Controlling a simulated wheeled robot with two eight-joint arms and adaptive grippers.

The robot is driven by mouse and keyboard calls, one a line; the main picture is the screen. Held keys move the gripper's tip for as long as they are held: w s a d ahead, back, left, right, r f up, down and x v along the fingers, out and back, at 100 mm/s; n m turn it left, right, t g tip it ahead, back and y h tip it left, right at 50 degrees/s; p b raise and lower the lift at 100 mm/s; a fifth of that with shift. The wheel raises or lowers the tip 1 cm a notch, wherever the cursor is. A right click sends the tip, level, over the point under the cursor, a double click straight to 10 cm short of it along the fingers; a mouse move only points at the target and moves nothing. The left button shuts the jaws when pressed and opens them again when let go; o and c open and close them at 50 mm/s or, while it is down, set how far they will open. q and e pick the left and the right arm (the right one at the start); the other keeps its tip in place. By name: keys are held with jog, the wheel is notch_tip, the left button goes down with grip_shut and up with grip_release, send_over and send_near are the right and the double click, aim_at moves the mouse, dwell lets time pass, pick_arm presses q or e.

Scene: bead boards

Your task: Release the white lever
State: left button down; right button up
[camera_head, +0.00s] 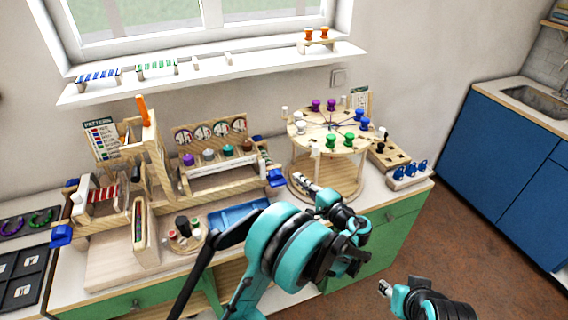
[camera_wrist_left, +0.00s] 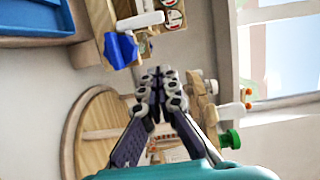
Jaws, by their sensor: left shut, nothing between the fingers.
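A small white upright piece (camera_head: 315,151) stands at the front edge of the round wooden top (camera_head: 318,132); it may be the white lever, but I cannot tell for sure. My left gripper (camera_head: 298,179) is shut and empty, low in front of the round stand. In the left wrist view its fingertips (camera_wrist_left: 157,75) are together. A white bar (camera_wrist_left: 140,20) shows beyond them there, beside a blue handle (camera_wrist_left: 120,50). My right gripper (camera_head: 384,288) is at the lower right, in front of the counter, too small to read.
Purple, green and blue knobs stand on the round top. The blue handle (camera_head: 275,178) of the wooden bead frame is close to my left gripper. A blue tray (camera_head: 238,215) lies in front. Blue cups (camera_head: 408,171) stand on the right. The floor (camera_head: 480,235) is clear.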

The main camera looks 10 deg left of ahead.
aim_at(274, 176)
pick_arm(q)
jog(key=shift+d, duration=0.45)
jog(key=shift+w+a, duration=0.1)
jog(key=shift+w, duration=0.05)
jog(key=b+x, duration=0.2)
jog(key=x, duration=0.8)
jog(key=shift+a+b, duration=0.2)
jog(key=shift+b, duration=0.2)
jog(key=shift+s+a+b, duration=0.4)
jog(key=shift+s+a, duration=0.45)
jog(key=shift+a, duration=0.1)
jog(key=shift+s+a+r, duration=0.15)
jog(key=shift+s+a, duration=0.2)
jog(key=shift+a, duration=0.15)
